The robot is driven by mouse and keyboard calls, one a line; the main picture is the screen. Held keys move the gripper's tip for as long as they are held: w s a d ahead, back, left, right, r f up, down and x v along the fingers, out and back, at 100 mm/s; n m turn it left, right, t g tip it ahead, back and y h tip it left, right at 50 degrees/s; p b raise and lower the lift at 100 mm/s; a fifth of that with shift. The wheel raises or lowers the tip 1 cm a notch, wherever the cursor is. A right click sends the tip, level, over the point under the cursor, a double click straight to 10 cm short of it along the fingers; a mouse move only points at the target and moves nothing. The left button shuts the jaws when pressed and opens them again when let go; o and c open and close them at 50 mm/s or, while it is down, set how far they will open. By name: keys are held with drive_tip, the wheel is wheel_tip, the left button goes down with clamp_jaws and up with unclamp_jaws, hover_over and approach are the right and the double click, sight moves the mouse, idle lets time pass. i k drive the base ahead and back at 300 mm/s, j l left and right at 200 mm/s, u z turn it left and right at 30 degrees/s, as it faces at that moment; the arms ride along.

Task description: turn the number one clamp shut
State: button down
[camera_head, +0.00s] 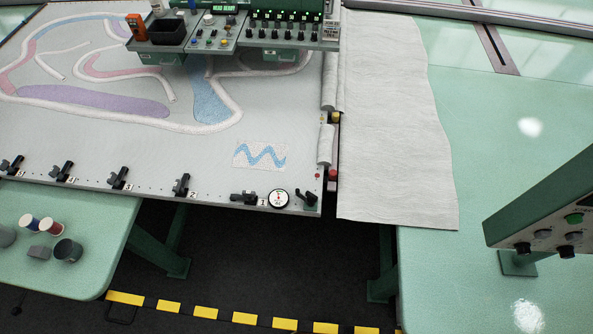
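The number one clamp (243,197) is a small black clamp on the front edge of the pale tufting frame (215,165), just left of the label "1". Its black lever lies low and sideways along the edge, unlike the more upright levers of the clamps to its left. I cannot tell at this size how far its jaw is closed. My gripper is not in view.
Several like clamps, such as number two (182,186), line the edge leftward. A round dial gauge (278,198) and another black fitting (306,197) sit right of clamp one. Dark floor (250,260) lies clear in front.

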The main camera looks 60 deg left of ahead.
sight(247, 195)
drive_tip(key=u, duration=2.75)
